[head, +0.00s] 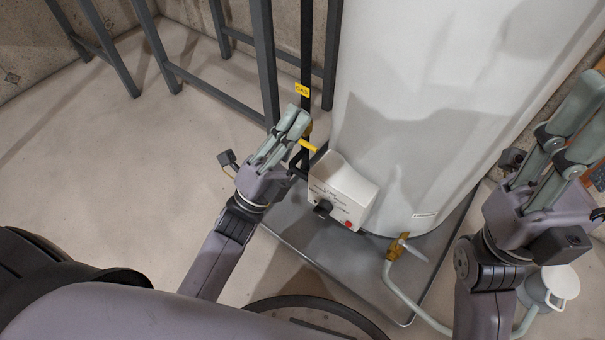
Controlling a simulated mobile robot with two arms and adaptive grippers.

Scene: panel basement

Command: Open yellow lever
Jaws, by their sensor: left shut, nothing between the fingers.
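The yellow lever (308,145) sits low on the dark gas pipe, just left of the white tank. Only a short yellow bar shows, pointing toward the control box; its inner end is close behind my fingers. My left gripper (297,113) is shut and empty, with its fingertips beside the pipe and slightly above the lever in the picture. I cannot tell whether the fingers touch the lever or pipe. My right gripper (594,82) is at the right edge, far from the lever, with its fingers pointing up; its opening is unclear.
The white tank (440,110) stands on a grey tray (285,250). A white control box (342,190) with a black knob juts out near the lever. A yellow GAS tag (302,90) hangs on the pipe. A dark metal frame (265,60) stands behind. Floor at left is clear.

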